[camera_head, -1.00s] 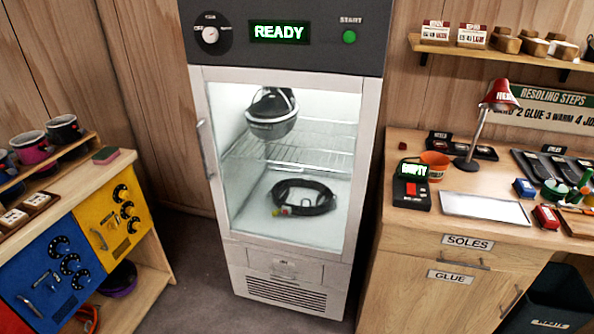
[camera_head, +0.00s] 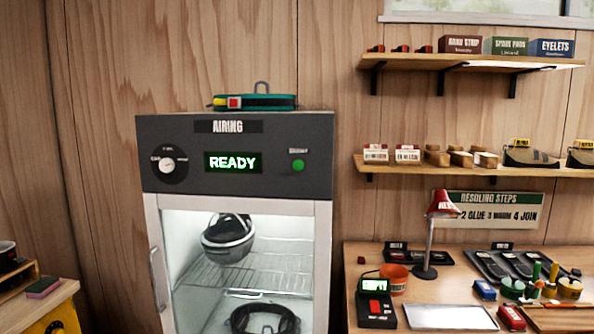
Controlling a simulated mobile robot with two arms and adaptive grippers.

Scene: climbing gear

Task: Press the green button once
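The green button (camera_head: 298,165) is a small round button at the right of the dark control panel (camera_head: 270,140) on the airing cabinet (camera_head: 325,262). A small label sits above it. The panel's display (camera_head: 233,162) reads READY in green, and a round dial (camera_head: 167,165) is at its left. The cabinet's glass door is shut, with its handle (camera_head: 158,278) on the left. A helmet (camera_head: 228,238) hangs inside and a dark coiled item (camera_head: 262,320) lies below. Neither of my grippers shows in the head view.
A teal strap item (camera_head: 254,102) lies on the cabinet top. At right stands a workbench with a red lamp (camera_head: 442,205), an orange pot (camera_head: 396,279) and a black-and-red device (camera_head: 375,305). Two wall shelves hang above it. A wooden counter (camera_head: 45,308) is at lower left.

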